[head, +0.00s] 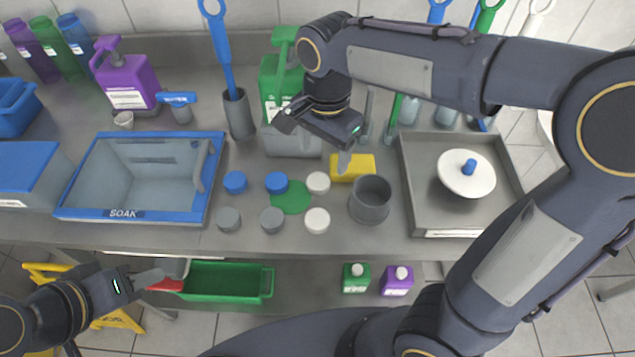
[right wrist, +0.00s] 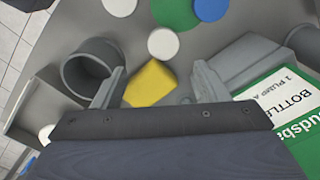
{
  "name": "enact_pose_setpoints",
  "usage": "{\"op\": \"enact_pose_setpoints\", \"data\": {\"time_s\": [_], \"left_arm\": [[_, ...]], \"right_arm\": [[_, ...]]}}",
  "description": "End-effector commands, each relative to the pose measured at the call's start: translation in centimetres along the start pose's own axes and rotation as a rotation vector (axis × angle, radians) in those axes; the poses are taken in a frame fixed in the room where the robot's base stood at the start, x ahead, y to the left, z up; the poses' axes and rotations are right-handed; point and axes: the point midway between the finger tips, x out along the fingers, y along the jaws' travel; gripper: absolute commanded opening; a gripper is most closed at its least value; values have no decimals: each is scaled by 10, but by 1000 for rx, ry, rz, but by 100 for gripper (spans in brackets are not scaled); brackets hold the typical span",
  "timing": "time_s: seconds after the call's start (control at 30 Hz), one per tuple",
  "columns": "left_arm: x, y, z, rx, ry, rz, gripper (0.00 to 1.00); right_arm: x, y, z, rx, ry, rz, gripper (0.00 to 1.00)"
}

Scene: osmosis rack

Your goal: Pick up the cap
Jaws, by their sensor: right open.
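Several round caps lie on the bench: a left blue cap (head: 235,182), a right blue cap (head: 277,182) overlapping a flat green disc (head: 292,198), two grey caps (head: 228,218) (head: 272,220) and two white caps (head: 318,183) (head: 317,220). The right wrist view shows a white cap (right wrist: 163,43) and a blue cap (right wrist: 209,9) beyond the fingers. My right gripper (head: 315,142) is open and empty above the bench, behind the caps; a yellow block (right wrist: 150,84) shows between its fingers. My left gripper (head: 150,278) is low at the front left, its jaw opening unclear.
A grey cup (head: 370,200) stands right of the caps, close to the yellow block. A grey tray (head: 412,190) with a white lid (head: 466,174) is at right. A blue-rimmed SOAK basin (head: 140,215) is at left. Bottles and holders line the back. A green bin (head: 225,283) sits below.

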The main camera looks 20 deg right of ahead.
Motion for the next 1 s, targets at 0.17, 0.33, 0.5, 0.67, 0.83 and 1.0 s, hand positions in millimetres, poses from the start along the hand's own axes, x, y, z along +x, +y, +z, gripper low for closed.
{"op": "enact_pose_setpoints", "data": {"time_s": [0.17,0.33,0.5,0.67,0.83,1.0], "left_arm": [[2,-1,1,0,0,0,36],[3,-1,2,0,0,0,36],[3,-1,2,0,0,0,36],[4,-2,2,0,0,0,36],[4,-2,2,0,0,0,36],[4,-2,2,0,0,0,36]], "right_arm": [[13,-7,2,29,17,21,67],[32,-6,2,30,16,20,67],[56,-8,5,30,15,22,67],[76,-8,5,30,15,19,67],[81,-8,5,29,15,17,67],[80,-8,5,29,15,16,62]]}}
